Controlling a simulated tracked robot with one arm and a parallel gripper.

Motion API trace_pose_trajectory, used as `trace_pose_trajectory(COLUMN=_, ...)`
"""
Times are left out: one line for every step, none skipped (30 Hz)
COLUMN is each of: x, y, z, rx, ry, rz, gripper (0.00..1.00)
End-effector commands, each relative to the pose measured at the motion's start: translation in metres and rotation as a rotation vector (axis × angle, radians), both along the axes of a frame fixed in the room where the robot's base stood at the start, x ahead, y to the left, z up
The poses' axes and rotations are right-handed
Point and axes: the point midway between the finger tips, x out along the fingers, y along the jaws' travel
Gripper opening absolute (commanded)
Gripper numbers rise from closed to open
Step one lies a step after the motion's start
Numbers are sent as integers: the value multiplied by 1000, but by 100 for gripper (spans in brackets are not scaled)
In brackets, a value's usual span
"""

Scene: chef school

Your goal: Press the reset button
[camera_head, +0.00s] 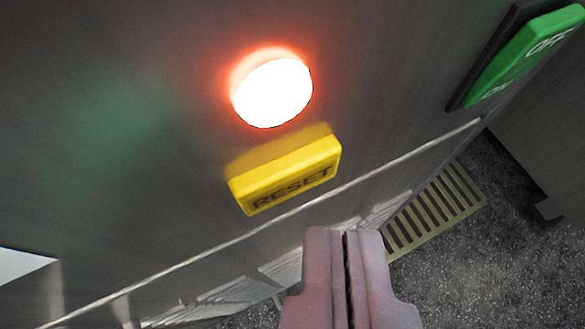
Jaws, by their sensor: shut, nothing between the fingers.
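The yellow reset button (288,176) is a raised block with "RESET" in dark letters on its lower face. It sits on a dark metal panel, near the middle of the view, and appears tilted there. A round lamp (272,93) glows white with a red-orange halo just above it. My gripper (344,235) is shut and empty, at the bottom centre. Its pinkish fingertips are below and slightly right of the button in the picture, with a visible gap between them and the button.
A green on/off switch (525,55) is on the panel at the upper right. The panel's lower edge (250,232) runs diagonally below the button. A yellowish slatted grate (435,212) lies on the speckled floor (475,265). A white corner (22,265) shows at the lower left.

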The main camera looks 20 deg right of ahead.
Motion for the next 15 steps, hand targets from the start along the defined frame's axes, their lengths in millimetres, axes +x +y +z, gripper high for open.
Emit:
trace_pose_trajectory(x=0, y=0, z=0, rx=0, ry=0, rz=0, gripper=0)
trace_pose_trajectory(x=0, y=0, z=0, rx=0, ry=0, rz=0, gripper=0)
trace_pose_trajectory(x=0, y=0, z=0, rx=0, ry=0, rz=0, gripper=0)
trace_pose_trajectory(x=0, y=0, z=0, rx=0, ry=0, rz=0, gripper=0)
trace_pose_trajectory(x=0, y=0, z=0, rx=0, ry=0, rz=0, gripper=0)
trace_pose_trajectory(x=0, y=0, z=0, rx=0, ry=0, rz=0, gripper=0)
trace_pose_trajectory(x=0, y=0, z=0, rx=0, ry=0, rz=0, gripper=0)
trace_pose_trajectory(x=1, y=0, z=1, rx=0, ry=0, rz=0, gripper=0)
trace_pose_trajectory(x=1, y=0, z=1, rx=0, ry=0, rz=0, gripper=0)
trace_pose_trajectory(x=2, y=0, z=1, rx=0, ry=0, rz=0, gripper=0)
trace_pose_trajectory(x=2, y=0, z=2, rx=0, ry=0, rz=0, gripper=0)
trace_pose_trajectory(x=3, y=0, z=2, rx=0, ry=0, rz=0, gripper=0)
trace_pose_trajectory(x=4, y=0, z=3, rx=0, ry=-1, rz=0, gripper=0)
trace_pose_trajectory(x=5, y=0, z=3, rx=0, ry=-1, rz=0, gripper=0)
trace_pose_trajectory(x=6, y=0, z=4, rx=0, ry=-1, rz=-1, gripper=0)
